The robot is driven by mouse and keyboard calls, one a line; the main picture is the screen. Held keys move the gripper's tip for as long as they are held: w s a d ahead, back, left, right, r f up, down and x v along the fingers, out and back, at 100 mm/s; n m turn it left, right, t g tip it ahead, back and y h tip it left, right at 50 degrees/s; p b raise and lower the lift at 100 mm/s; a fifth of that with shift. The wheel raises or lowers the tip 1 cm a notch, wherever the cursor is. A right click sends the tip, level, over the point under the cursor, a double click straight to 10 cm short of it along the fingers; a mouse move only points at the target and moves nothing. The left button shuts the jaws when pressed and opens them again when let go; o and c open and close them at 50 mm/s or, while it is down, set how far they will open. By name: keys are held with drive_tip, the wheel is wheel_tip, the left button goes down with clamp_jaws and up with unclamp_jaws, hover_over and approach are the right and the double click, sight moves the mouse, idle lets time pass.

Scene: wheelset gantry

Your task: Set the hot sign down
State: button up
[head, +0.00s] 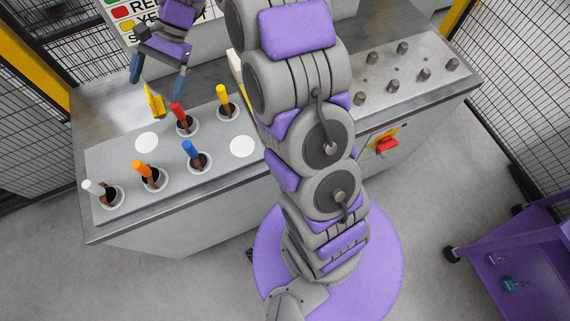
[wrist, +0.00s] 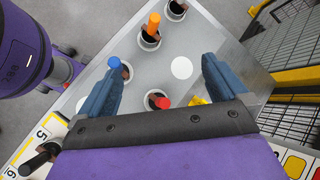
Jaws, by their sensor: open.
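A small yellow sign (head: 153,101) stands on the bench's bare metal top, by the back edge of the grey panel; I cannot read its face. Only a yellow bit of it (wrist: 198,100) shows in the wrist view, beside the right finger and partly hidden by my gripper. My gripper (head: 158,78) is open, with its blue fingers spread and nothing between them. It is above and just behind the sign in the head view. The fingers also show spread in the wrist view (wrist: 162,65).
The panel (head: 222,153) holds several handles in round holes, including red (head: 178,112), yellow (head: 222,95), blue (head: 190,149), orange (head: 141,169) and white (head: 93,187). A plate with grey knobs (head: 413,80) and a red switch (head: 387,145) are to the right. Mesh fencing surrounds the bench.

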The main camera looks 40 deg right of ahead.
drive_tip(key=s+d+n+h, duration=0.2)
drive_tip(key=s+d+n, duration=0.1)
drive_tip(key=s, duration=0.9)
drive_tip(key=s+d+r+n+h, duration=0.1)
drive_tip(key=s+d+n+h, duration=0.2)
drive_tip(key=s, duration=0.8)
drive_tip(key=s+d+n+h, duration=0.3)
drive_tip(key=s+d, duration=0.2)
drive_tip(key=s, duration=0.7)
drive_tip(key=shift+s+d+r+n+t, duration=0.15)
drive_tip(key=shift+s+r+n+t, duration=0.15)
